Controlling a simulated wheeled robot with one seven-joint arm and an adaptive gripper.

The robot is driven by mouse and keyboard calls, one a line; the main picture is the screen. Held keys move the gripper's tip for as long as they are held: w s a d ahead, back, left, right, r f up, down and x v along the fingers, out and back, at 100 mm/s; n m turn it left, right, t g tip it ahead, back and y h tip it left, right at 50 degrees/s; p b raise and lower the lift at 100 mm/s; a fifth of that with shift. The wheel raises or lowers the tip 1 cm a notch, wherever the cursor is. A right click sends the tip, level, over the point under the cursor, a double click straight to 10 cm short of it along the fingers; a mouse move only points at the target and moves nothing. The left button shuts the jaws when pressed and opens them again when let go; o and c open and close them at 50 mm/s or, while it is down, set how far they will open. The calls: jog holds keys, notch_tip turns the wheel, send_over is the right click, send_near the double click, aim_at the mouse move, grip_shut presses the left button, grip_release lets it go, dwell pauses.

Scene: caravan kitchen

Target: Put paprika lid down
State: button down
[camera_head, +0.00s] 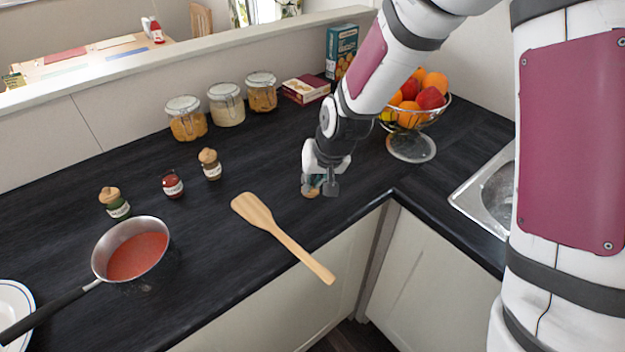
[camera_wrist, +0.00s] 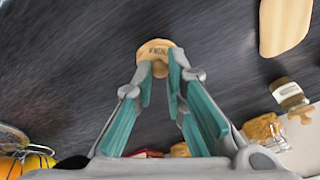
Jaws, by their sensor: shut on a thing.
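My gripper (camera_head: 318,189) is low over the dark worktop, right of the wooden spatula and in front of the fruit bowl. It is shut on a small round tan lid (camera_head: 311,193), which also shows at the fingertips in the wrist view (camera_wrist: 154,51). The lid has dark lettering too small to read. I cannot tell whether it touches the worktop. A small glass jar of red spice (camera_head: 172,186) with no lid, likely the paprika, stands left of the spatula.
A wooden spatula (camera_head: 262,218) lies near the front edge. Two lidded spice jars (camera_head: 211,168) (camera_head: 118,207) and a pan of red sauce (camera_head: 133,255) stand left. A fruit bowl (camera_head: 412,120), sink (camera_head: 490,193) and storage jars (camera_head: 227,108) surround the clear worktop around my gripper.

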jog(key=shift+f, duration=0.1)
jog(key=c, duration=1.6)
grip_release()
jog(key=v, duration=1.2)
jog(key=s+d+r, duration=0.4)
jog(key=s, duration=0.3)
jog(key=s+d+r+h, duration=0.1)
jog(key=s+d+r, duration=0.3)
jog(key=s, duration=0.4)
jog(key=s+d+r+h, duration=0.1)
jog(key=s+d+r, duration=0.3)
jog(key=s, duration=0.4)
jog(key=shift+d+r+m+t+p, duration=0.2)
jog(key=shift+d+m+t+p, duration=0.05)
jog(key=shift+m+t+p, duration=0.05)
